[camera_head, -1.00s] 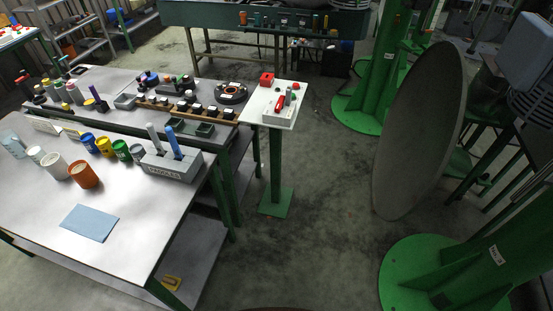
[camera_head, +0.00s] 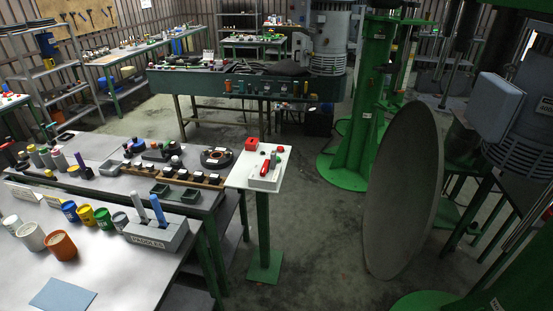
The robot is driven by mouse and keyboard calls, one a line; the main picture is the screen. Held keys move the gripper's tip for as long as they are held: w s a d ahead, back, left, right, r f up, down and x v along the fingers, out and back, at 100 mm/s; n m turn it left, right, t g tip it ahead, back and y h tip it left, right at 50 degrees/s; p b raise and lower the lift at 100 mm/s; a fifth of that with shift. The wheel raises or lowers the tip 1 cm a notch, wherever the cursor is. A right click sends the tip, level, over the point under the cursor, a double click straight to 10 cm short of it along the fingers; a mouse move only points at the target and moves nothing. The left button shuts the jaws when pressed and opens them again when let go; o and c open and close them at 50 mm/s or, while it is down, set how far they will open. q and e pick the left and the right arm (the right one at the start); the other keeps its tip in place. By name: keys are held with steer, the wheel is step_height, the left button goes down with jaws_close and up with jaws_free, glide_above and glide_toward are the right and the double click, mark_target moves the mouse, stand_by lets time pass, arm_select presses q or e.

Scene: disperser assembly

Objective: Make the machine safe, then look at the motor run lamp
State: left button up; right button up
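A white control panel (camera_head: 240,175) stands on a green post in the middle of the head view. It carries a red box-shaped part (camera_head: 252,144) at its back left and a grey unit with a red lever or handle (camera_head: 266,168). Small green and red round parts (camera_head: 280,150) sit at its back right. They are too small to tell a motor run lamp apart or whether one is lit. The machine has green columns (camera_head: 363,110), a grey motor (camera_head: 327,45) and a large grey disc (camera_head: 403,190) on the right. Neither of my grippers is in view.
A grey table (camera_head: 120,270) with coloured pots, a block labelled PADDLES (camera_head: 158,237) and a blue sheet (camera_head: 62,294) fills the lower left. A second bench behind it holds small parts and a wooden rack (camera_head: 175,176). Bare floor (camera_head: 315,240) lies between panel and disc.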

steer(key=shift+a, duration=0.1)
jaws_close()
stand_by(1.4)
